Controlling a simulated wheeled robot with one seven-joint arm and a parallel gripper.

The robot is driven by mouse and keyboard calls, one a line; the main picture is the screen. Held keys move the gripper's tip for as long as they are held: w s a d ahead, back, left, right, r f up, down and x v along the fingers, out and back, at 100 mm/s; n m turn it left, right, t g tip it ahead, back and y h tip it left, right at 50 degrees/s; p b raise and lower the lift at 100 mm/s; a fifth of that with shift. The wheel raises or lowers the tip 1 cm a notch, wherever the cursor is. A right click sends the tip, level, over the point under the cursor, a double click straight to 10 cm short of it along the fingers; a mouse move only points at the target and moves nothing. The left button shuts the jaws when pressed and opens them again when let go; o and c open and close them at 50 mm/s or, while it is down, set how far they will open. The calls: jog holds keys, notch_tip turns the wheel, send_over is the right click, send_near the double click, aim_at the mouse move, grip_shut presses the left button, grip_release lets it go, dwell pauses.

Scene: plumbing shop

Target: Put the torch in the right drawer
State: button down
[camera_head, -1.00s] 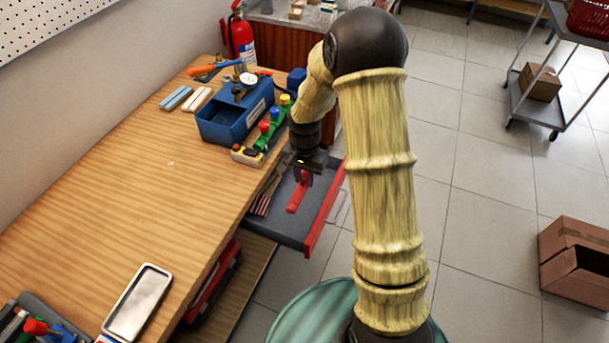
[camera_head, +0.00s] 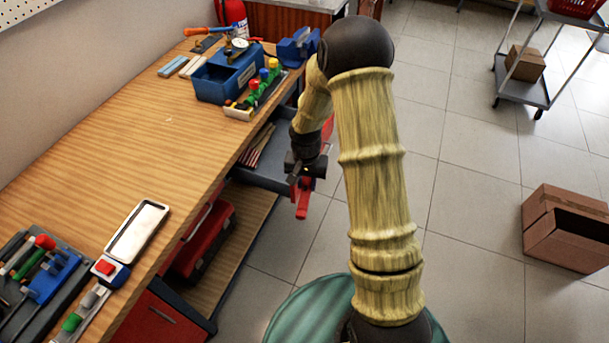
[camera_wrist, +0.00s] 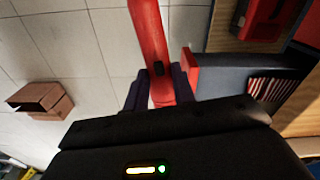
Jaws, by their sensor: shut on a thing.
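My gripper (camera_head: 301,180) is shut on the red torch (camera_head: 303,207), which hangs below the fingers. The wrist view shows the torch (camera_wrist: 149,35) between the two dark fingertips (camera_wrist: 160,88). An open grey drawer (camera_head: 262,177) with a red front (camera_head: 328,128) sticks out from under the workbench; my arm hides part of it. In the wrist view, the torch is left of the drawer's red front edge (camera_wrist: 190,64), over the floor and outside the drawer (camera_wrist: 225,80). Thin striped items (camera_head: 256,147) lie inside the drawer, near the bench.
The workbench (camera_head: 110,150) holds a blue toolbox (camera_head: 222,80), a rack with coloured knobs (camera_head: 255,90) and a metal tray (camera_head: 137,230). A red case (camera_head: 203,237) sits on the shelf below. A cardboard box (camera_head: 568,230) stands on the floor at right, with clear floor between.

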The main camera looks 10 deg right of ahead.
notch_tip(320, 180, down, 16)
jog(key=s+d+n+b, duration=0.1)
jog(key=s+n+b, duration=0.1)
jog(key=n+b, duration=0.2)
jog(key=shift+s+r+n+b, duration=0.15)
jog(key=shift+s+n+b, duration=0.25)
jog(key=shift+b, duration=0.6)
jog(key=shift+d, duration=0.1)
